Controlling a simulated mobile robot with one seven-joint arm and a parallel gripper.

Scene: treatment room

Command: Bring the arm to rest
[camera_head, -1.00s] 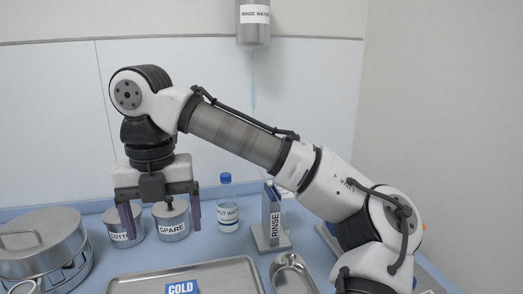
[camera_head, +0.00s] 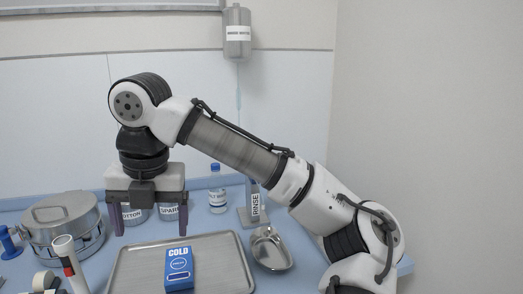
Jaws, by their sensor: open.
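My gripper (camera_head: 150,224) hangs from my bent arm at the left of the view, pointing down. Its two purple-grey fingers are spread apart with nothing between them. It is raised in front of two labelled metal canisters, one marked SPARE (camera_head: 172,212) and one whose label reads like COTTON (camera_head: 133,214), and hides part of both. A metal tray (camera_head: 226,265) lies in front, with a blue box marked COLD (camera_head: 179,270) on it. No contact between the gripper and any object shows.
A lidded metal pot (camera_head: 62,226) stands at the left. A white tube with a red band (camera_head: 71,262) stands near the tray. A small bottle (camera_head: 217,190), a RINSE holder (camera_head: 254,203) and a kidney dish (camera_head: 270,250) are behind and right. A rinse water container (camera_head: 237,36) hangs on the wall.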

